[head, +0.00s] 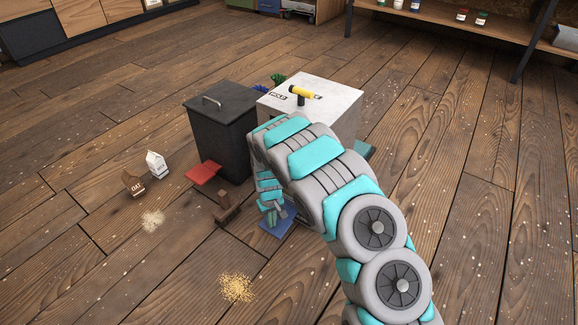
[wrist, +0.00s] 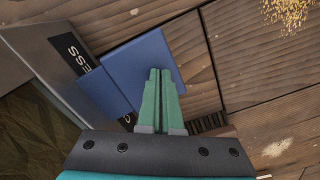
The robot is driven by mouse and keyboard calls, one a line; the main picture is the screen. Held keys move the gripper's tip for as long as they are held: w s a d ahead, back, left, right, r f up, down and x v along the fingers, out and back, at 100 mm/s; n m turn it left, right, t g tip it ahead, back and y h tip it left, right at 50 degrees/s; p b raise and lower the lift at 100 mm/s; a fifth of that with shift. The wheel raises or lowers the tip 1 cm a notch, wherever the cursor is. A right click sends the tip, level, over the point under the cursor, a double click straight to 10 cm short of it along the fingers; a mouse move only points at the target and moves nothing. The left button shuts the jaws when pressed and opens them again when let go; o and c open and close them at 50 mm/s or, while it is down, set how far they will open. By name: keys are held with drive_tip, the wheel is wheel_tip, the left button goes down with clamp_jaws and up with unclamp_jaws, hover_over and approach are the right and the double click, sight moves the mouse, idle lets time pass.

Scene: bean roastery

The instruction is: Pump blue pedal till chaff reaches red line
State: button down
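The blue pedal (head: 274,230) lies low at the front of a pale box (head: 315,98), partly hidden by my arm in the head view. In the wrist view the blue pedal (wrist: 143,58) is a flat plate beside a grey panel (wrist: 60,60) with a dark label ending in "ESS". My gripper (wrist: 160,72) has its green fingers together with nothing visible between them. The fingertips overlap the pedal in the wrist view; I cannot tell whether they touch it. In the head view my gripper (head: 277,212) is just above the pedal. No chaff level or red line is visible.
A black lidded bin (head: 218,130) with a red pedal (head: 203,173) stands left of the box. A yellow-handled lever (head: 303,92) is on the box top. A brown object (head: 226,207), small cartons (head: 156,164) and a golden pile (head: 236,288) are on the floor.

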wheel_tip(320, 180, up, 8)
drive_tip(key=p, duration=0.2)
drive_tip(key=shift+r, duration=0.2)
idle(0.7)
